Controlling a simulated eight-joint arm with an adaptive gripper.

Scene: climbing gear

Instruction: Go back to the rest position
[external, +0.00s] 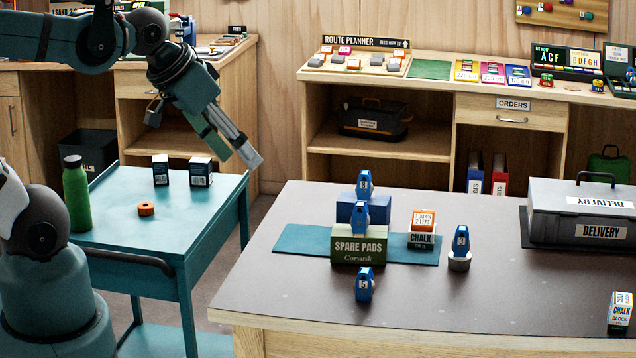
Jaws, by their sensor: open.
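My gripper (246,150) is in the air at the upper left, over the gap between the teal cart (205,232) and the dark-topped table (290,285). Its fingers point down and to the right, and it is open with nothing visible between the fingers. It is apart from all objects. On the table, a blue numbered piece stands on the green Spare Pads box (358,248). Another blue piece (364,184) stands on a blue box (346,208) behind it. A third blue piece (363,284) stands in front.
An orange-topped chalk box (421,238) and a blue piece on a grey round base (459,262) stand to the right. A grey Delivery case (580,215) is at the far right. The cart holds a green bottle (76,195), two dark boxes (160,170) and an orange ring (146,209).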

